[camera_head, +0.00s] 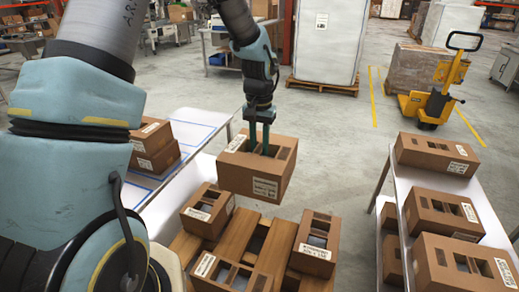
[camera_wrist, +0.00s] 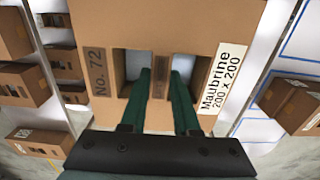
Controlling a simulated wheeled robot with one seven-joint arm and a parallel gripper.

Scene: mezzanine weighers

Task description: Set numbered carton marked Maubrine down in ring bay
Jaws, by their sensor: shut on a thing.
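My gripper (camera_head: 258,138) is shut on the numbered carton marked Maubrine (camera_head: 262,180), a brown box with cut-out openings on top. In the wrist view my gripper's two fingers (camera_wrist: 161,85) close on the strip between two openings of this carton (camera_wrist: 160,22). Its labels read "No. 72" and "Maubrine 200 x 200". A white table (camera_head: 198,122) with blue outlined areas stands at left; I cannot tell which area is the ring bay.
Several cartons sit on a wooden pallet-like base (camera_head: 243,232) below. A white shelf (camera_head: 480,197) at right holds more cartons. A yellow pallet truck (camera_head: 438,95) and a wrapped load (camera_head: 328,40) stand behind on open floor.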

